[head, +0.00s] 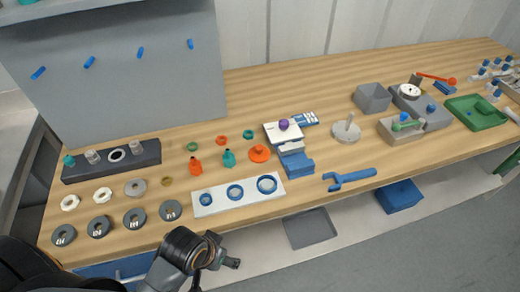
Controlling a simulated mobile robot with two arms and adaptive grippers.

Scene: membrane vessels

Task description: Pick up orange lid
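An orange lid (259,153), a round disc with a raised middle, lies on the wooden table, right of a teal fitting (229,158) and left of the white and blue blocks. My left gripper (214,272) is at the bottom, in front of the table edge and well short of the lid. Its fingers look spread and empty. My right gripper is not in view.
A white plate (222,204) with blue rings lies between the lid and the table's front edge. A blue wrench (349,178) lies to the right. A dark rack (112,160) and several grey discs are at left. A grey panel (118,85) stands behind.

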